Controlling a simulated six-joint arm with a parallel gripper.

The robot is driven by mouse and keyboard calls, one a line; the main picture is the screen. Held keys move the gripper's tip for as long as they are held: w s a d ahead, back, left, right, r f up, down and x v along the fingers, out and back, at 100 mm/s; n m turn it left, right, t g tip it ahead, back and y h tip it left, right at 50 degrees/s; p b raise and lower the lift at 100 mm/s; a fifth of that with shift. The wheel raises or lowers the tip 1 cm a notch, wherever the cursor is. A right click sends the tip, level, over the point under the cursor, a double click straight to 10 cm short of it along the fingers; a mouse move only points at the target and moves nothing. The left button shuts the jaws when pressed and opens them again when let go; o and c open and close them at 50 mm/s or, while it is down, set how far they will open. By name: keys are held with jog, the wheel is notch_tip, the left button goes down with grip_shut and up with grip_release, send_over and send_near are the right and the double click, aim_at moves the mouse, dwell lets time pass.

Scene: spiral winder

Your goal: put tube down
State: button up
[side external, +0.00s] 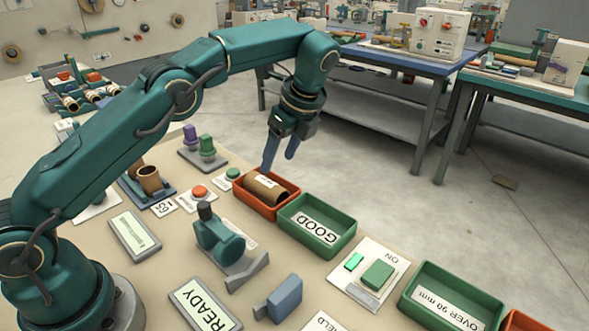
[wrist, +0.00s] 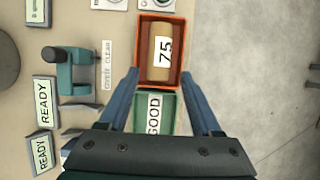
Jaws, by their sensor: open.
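A brown tube (side external: 262,188) with a white label lies on its side in a small orange-red bin (side external: 266,212). In the wrist view the tube (wrist: 161,32) shows its label reading "75", inside the orange bin (wrist: 142,50). My gripper (side external: 281,155) is above the bin, its blue fingers pointing down, apart and with nothing between them. In the wrist view the fingers of my gripper (wrist: 160,74) are spread to either side of the bin's near end. The fingers look clear of the tube.
A green bin marked GOOD (side external: 301,243) stands right beside the orange bin. A green bin marked OVER 90 mm (side external: 408,313) is at the lower right. A green winder-like device (side external: 222,245) stands in front.

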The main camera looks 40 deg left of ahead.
jog(key=s+d+r+n+t+h, duration=0.1)
jog(key=s+r+n+t+h, duration=0.15)
jog(key=s+r+n, duration=0.7)
jog(key=s+d+f+n+t+h, duration=0.2)
jog(key=s+n, duration=0.6)
jog(key=s, duration=0.5)
notch_tip(320, 180, down, 2)
jog(key=shift+f+t, duration=0.2)
jog(key=shift+t, duration=0.35)
jog(key=shift+n, duration=0.25)
dwell(0.9)
